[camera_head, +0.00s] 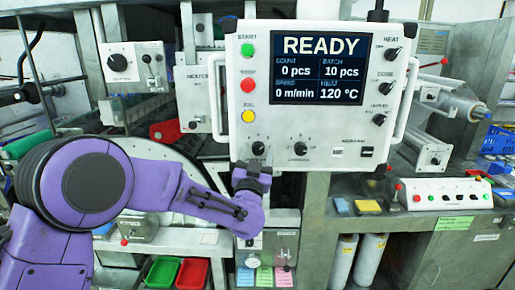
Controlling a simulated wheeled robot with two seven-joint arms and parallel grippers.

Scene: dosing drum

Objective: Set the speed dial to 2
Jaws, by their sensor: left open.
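A white control panel (222,95) hangs in the middle of the head view. Its screen (330,68) reads READY and 0 m/min. A black dial (258,148), which looks like the speed dial, sits at the panel's lower left with small numbers around it. Its pointer setting is too small to read. My left gripper (253,168) is just below this dial, close to the panel's bottom edge. It is open. I cannot tell whether it touches the dial. My right gripper is not in view.
Another dial (300,149) is right of the first. Green, red and yellow buttons (248,86) line the panel's left side, and more knobs (388,76) its right. A white button box (443,194) stands on the shelf at right. Red and green bins (192,273) lie below.

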